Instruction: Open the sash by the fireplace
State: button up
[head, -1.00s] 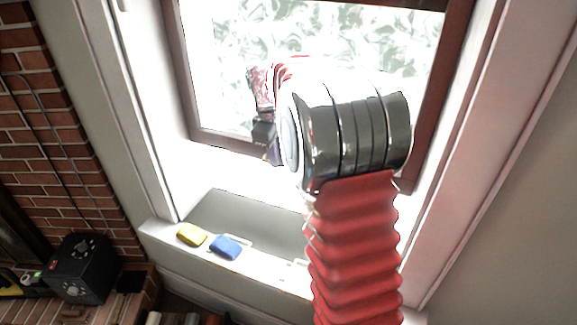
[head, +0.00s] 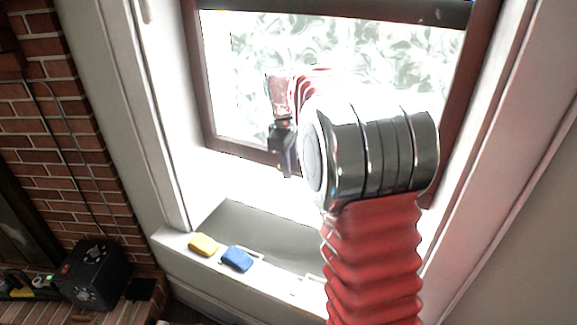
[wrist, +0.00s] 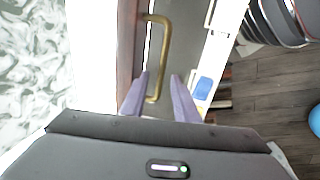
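The sash (head: 460,100) is a dark brown wooden frame around patterned, bright glass, above the sill in the head view. Its edge (wrist: 128,50) also shows in the wrist view. A brass pull handle (wrist: 163,45) is mounted on it, left of centre in the wrist view. My gripper (wrist: 160,75) is open, its two purple-grey fingers on either side of the handle's near end, with space showing to the right of the bar. In the head view my gripper (head: 286,160) is at the sash's bottom rail; my arm hides much of the sash, and the handle cannot be made out.
The brick fireplace (head: 65,140) and a black box (head: 92,274) are at the left. White window reveals flank the sash. A blue round object (wrist: 315,120) is near the floor.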

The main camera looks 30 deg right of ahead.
notch_tip(320, 180, up, 14)
jog(key=s+a, duration=0.1)
jog(key=a, duration=0.1)
jog(key=shift+s+f, duration=0.25)
jog(key=shift+s, duration=0.05)
dwell(0.3)
dwell(0.5)
jog(key=s+a+f+m, duration=0.3)
jog(key=s+f+m, duration=0.1)
jog(key=f+m, duration=0.15)
jog(key=s+a+f+m+t, duration=0.1)
jog(key=s+a, duration=0.5)
jog(key=s, duration=0.6)
jog(key=s+a+f+m+t+y, duration=0.1)
jog(key=s+a+f+t, duration=0.2)
jog(key=s, duration=1)
jog(key=shift+s+a+f+y, duration=0.3)
jog(key=shift+a+f, duration=0.1)
jog(key=shift+a, duration=1)
